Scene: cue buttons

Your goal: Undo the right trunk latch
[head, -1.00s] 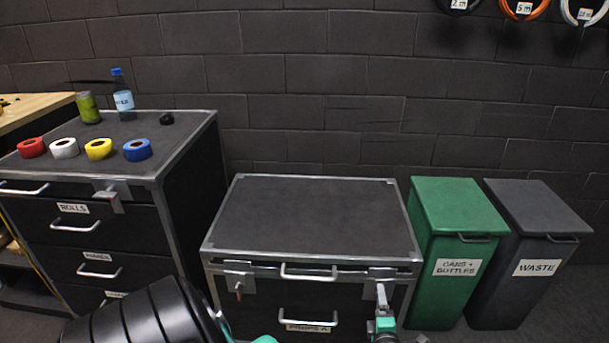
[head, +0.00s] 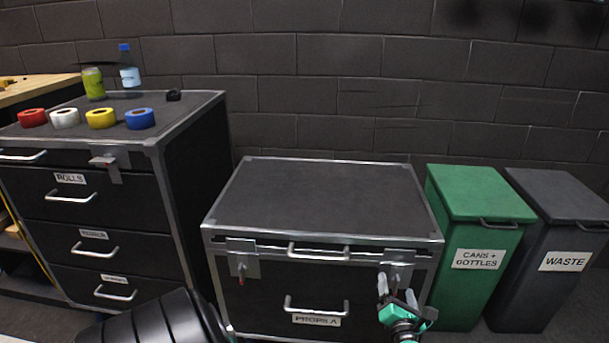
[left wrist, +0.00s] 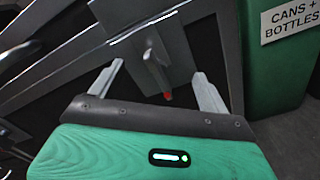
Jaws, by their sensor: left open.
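The trunk (head: 320,195) is a dark, metal-edged case with a closed lid. Its right latch (head: 397,264) is a metal plate at the front right, with a small red-tipped lever (left wrist: 155,66) showing in the left wrist view. My left gripper (head: 397,287) is open just in front of that latch. In the left wrist view the open fingers of my left gripper (left wrist: 160,88) stand on either side of the lever, apart from it. In the head view my fingers partly hide the lever. The left latch (head: 242,262) has its red-tipped lever hanging down. My right gripper is not in view.
A handle (head: 318,252) sits between the latches, with a drawer handle (head: 316,305) below. A green bin (head: 478,200) and a grey waste bin (head: 560,205) stand close to the trunk's right.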

